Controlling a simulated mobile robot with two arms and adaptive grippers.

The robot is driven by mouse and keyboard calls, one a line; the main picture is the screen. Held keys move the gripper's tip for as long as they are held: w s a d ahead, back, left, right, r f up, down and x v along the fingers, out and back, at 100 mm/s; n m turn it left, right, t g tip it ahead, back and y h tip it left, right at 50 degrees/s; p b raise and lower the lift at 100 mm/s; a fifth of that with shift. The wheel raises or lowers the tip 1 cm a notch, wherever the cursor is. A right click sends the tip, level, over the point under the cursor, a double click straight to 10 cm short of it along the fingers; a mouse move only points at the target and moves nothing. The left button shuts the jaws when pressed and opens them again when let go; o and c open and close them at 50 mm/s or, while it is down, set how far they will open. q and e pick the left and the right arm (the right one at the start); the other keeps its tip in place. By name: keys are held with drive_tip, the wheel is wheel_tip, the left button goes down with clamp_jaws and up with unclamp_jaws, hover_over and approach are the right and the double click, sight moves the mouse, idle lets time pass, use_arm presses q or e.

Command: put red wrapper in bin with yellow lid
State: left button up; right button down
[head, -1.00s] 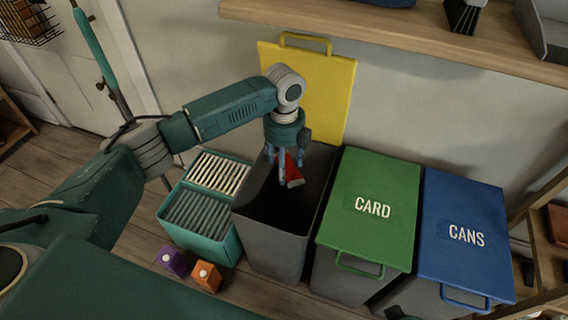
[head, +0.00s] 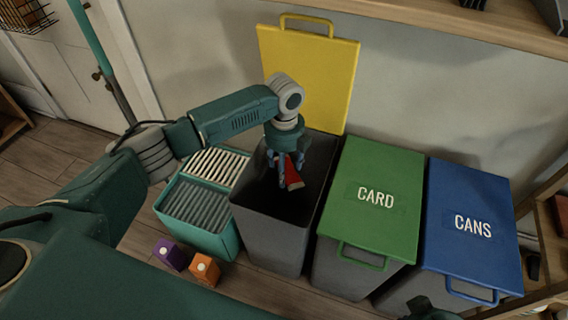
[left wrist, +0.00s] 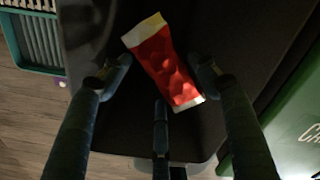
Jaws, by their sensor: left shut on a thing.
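The red wrapper (head: 293,175) has pale ends. My left gripper (head: 287,172) is shut on it over the open mouth of the dark grey bin (head: 268,226). The bin's yellow lid (head: 315,75) stands raised against the wall behind. In the left wrist view the wrapper (left wrist: 166,62) lies slanted between the fingers of my left gripper (left wrist: 160,85), with the dark inside of the bin (left wrist: 240,35) beneath. How deep the fingers reach into the bin is hard to tell. My right gripper is not clearly seen.
A grey bin with a green CARD lid (head: 378,190) and one with a blue CANS lid (head: 470,225) stand shut to the right. A teal crate (head: 200,225) stands left of the open bin. Purple (head: 169,254) and orange (head: 205,269) blocks lie in front. A wooden shelf (head: 480,25) runs above.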

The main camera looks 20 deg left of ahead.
use_arm(q)
drive_tip(key=shift+f, duration=0.1)
drive_tip(key=o, duration=0.8)
drive_tip(key=shift+r, duration=6)
